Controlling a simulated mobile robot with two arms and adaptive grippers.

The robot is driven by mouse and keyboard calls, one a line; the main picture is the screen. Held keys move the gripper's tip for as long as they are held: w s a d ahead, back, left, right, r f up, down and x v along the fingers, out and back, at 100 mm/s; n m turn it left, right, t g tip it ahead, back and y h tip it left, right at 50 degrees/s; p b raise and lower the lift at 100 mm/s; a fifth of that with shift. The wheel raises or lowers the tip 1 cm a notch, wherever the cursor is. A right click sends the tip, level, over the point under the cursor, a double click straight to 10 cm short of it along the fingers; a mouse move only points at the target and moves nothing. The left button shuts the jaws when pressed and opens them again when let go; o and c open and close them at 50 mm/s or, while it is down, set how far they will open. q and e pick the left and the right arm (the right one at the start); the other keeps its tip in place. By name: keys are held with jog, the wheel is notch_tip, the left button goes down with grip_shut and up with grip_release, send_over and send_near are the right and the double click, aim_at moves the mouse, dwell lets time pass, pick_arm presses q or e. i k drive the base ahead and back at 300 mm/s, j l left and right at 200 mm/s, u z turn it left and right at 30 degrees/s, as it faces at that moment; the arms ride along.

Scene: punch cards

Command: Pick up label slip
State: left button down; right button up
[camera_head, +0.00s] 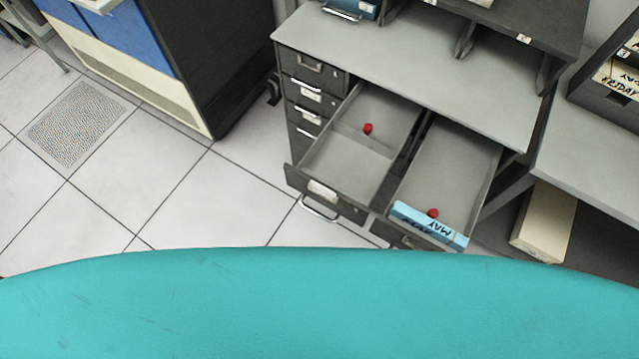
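I cannot pick out a loose label slip with certainty. Small pale labels sit in holders on the closed drawer fronts, and a pale label (322,191) is on the front of the open left drawer (345,170). A light blue strip marked "MAY" (428,225) lies along the front end of the open right drawer (455,165), its lettering upside down. A small red object (368,128) is in the left drawer and another red object (433,213) is beside the blue strip. Neither of my grippers is in view.
A grey cabinet (420,65) holds the drawers. A teal surface (320,305) fills the bottom foreground. A dark machine with blue panels (140,35) stands at left. A cream box (544,222) sits at right, below a box marked "FRIDAY" (618,82). Tiled floor (210,200) is clear.

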aim_at(318, 188)
jog(key=z, duration=0.7)
jog(key=k+j+z, duration=0.7)
jog(key=j+z, duration=0.15)
jog(key=j, duration=0.1)
